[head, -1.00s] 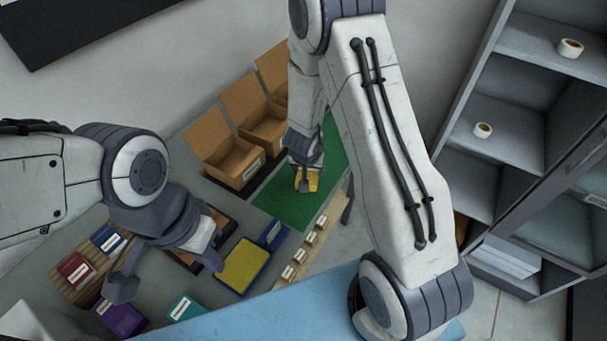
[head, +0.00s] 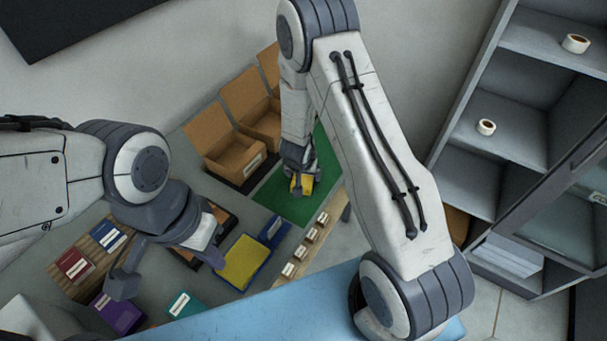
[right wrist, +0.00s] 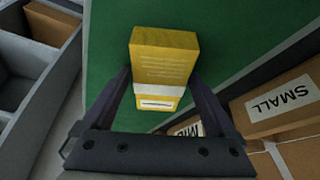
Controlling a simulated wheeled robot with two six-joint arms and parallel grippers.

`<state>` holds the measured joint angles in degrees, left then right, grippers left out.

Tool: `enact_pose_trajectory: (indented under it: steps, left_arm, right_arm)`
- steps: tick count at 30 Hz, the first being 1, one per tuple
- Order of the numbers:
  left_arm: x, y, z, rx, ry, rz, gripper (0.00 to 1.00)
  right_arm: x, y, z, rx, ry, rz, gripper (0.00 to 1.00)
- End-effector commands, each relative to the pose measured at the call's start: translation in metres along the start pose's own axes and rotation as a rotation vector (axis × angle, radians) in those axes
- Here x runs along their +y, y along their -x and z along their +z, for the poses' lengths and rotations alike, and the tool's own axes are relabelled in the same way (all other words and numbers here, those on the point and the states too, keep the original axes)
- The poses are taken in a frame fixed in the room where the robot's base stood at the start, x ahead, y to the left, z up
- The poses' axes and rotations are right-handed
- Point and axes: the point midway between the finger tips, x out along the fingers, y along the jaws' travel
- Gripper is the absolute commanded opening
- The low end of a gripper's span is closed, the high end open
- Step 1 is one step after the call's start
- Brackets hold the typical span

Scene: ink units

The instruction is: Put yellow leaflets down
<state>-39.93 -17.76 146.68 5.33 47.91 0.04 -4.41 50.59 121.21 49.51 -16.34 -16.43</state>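The yellow leaflets (head: 304,184) are a banded yellow stack over the green mat (head: 291,206). In the right wrist view the stack (right wrist: 163,68) has a white band and label and sits between my right gripper's fingers (right wrist: 162,85), which meet its sides. My right gripper (head: 303,177) looks shut on it; whether the stack touches the mat I cannot tell. My left gripper (head: 168,270) is open and empty, above the table's left part, with its fingers spread wide.
Brown cardboard boxes (head: 234,155) line the mat's back left side; one is labelled SMALL (right wrist: 285,98). A blue tray with a yellow surface (head: 242,262) and small labelled blocks (head: 300,252) lie in front. Red (head: 74,264), purple (head: 112,314) and teal (head: 183,305) packs lie left. Grey shelves (head: 500,160) stand right.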

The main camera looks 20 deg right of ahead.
Motion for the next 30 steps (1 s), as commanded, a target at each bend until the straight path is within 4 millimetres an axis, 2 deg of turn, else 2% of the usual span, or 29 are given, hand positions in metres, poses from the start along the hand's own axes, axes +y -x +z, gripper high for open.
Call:
enact_pose_trajectory:
  steps: [7, 11, 24, 30]
  left_arm:
    - [0.000, 0.001, 0.000, 0.000, 0.000, 0.000, 0.00]
    - [0.000, 0.005, 0.000, 0.000, 0.000, 0.000, 0.00]
    - [0.003, 0.037, -0.002, 0.000, 0.002, 0.000, 0.00]
    - [0.003, 0.046, -0.003, 0.000, 0.002, 0.000, 0.00]
  right_arm:
    - [0.000, 0.001, -0.001, 0.000, 0.000, 0.000, 1.00]
    - [-0.001, 0.011, -0.003, 0.001, 0.001, -0.001, 1.00]
    - [-0.001, 0.101, -0.003, 0.001, 0.002, -0.002, 1.00]
    - [0.000, 0.121, -0.003, 0.001, 0.001, -0.001, 1.00]
